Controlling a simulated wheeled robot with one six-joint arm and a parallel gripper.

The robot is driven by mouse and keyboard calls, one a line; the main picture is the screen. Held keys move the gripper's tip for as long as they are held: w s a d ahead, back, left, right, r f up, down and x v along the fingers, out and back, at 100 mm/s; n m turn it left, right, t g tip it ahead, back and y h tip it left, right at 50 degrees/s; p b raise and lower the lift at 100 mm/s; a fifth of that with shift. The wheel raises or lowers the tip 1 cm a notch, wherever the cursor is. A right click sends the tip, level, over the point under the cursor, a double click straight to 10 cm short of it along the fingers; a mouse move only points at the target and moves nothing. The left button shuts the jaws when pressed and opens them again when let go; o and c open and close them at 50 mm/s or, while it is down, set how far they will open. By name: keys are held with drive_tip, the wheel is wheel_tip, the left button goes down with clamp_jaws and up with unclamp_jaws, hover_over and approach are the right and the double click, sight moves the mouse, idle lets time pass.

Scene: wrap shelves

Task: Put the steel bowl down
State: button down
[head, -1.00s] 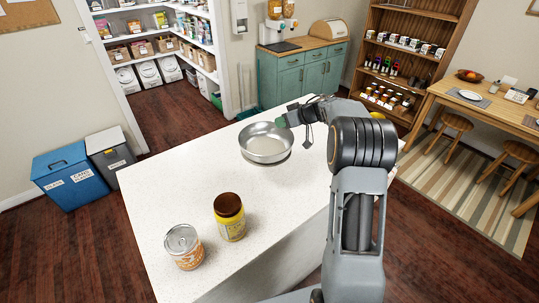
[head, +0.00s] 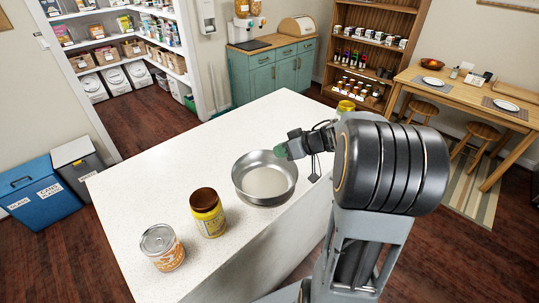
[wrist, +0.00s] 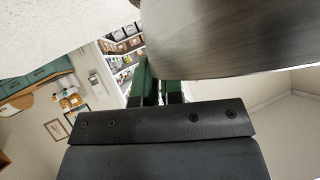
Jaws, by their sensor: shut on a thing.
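The steel bowl (head: 265,182) is upright over the right part of the white counter, close to its right edge. My gripper (head: 282,150) is shut on the bowl's far right rim. In the wrist view the bowl (wrist: 228,38) fills the upper right, and the green fingers of my gripper (wrist: 158,85) meet its rim. The bowl's underside is hidden in the head view, and I cannot tell whether it touches the counter.
A yellow-topped item (head: 345,106) shows behind my arm. The counter's far left part is clear.

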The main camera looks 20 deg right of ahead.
drive_tip(key=shift+w+d+f+p, duration=0.1)
drive_tip(key=shift+w+d+f, duration=0.2)
drive_tip(key=shift+w+f, duration=1.45)
drive_tip(key=shift+w+d+f+p, duration=0.1)
drive_tip(key=shift+w+d+f, duration=0.25)
drive_tip(key=shift+w+f, duration=1.3)
drive_tip(key=shift+w+d+f+p, duration=0.1)
drive_tip(key=shift+w+d+f, duration=0.2)
drive_tip(key=shift+w+f, duration=1.45)
drive_tip(key=shift+s+f, duration=0.45)
drive_tip(key=shift+f, duration=0.05)
drive_tip(key=c, duration=1.3)
unclamp_jaws()
drive_tip(key=shift+o, duration=0.2)
